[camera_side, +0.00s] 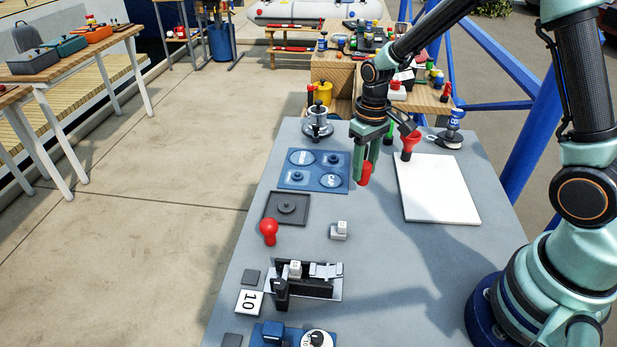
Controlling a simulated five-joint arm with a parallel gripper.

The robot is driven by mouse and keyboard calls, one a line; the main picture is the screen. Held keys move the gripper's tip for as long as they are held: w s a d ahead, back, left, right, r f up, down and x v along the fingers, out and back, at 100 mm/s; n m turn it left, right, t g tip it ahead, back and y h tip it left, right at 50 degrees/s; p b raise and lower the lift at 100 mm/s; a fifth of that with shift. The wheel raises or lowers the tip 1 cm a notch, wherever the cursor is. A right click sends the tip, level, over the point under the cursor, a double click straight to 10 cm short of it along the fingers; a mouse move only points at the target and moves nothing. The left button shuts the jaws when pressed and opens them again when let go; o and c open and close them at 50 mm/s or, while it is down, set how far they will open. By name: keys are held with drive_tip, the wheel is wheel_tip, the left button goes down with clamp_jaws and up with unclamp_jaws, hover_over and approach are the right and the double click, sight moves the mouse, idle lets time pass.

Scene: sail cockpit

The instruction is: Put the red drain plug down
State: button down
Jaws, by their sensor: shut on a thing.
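My gripper (367,163) points down over the grey table, a little right of the blue panel. It is shut on the red drain plug (365,175), which shows at the fingertips. The plug appears to be held above the table, but its exact height is hard to tell. The blue panel (297,184) lies flat with lettered round discs and small knobs on it. The fingers hide part of the plug.
A white board (438,190) lies to the right, with a red funnel-like piece (411,142) at its corner. A silver winch-like fitting (318,122) stands behind the panel. A dark square plate (286,208), red knob (268,229) and small grey block (339,230) sit nearer.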

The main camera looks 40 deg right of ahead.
drive_tip(key=shift+f, duration=2.1)
drive_tip(key=shift+f, duration=0.1)
drive_tip(key=shift+c, duration=2.4)
unclamp_jaws()
wheel_tip(320, 180, up, 12)
drive_tip(key=shift+r, duration=0.2)
wheel_tip(320, 180, up, 6)
drive_tip(key=t, duration=0.2)
hover_over(363, 181)
drive_tip(key=s, duration=0.3)
drive_tip(key=s+r+t, duration=0.3)
drive_tip(key=s+r, duration=0.1)
drive_tip(key=s, duration=0.3)
drive_tip(key=shift+s+a+r+t, duration=0.2)
drive_tip(key=shift+a+r+t, duration=0.1)
drive_tip(key=shift+a, duration=0.05)
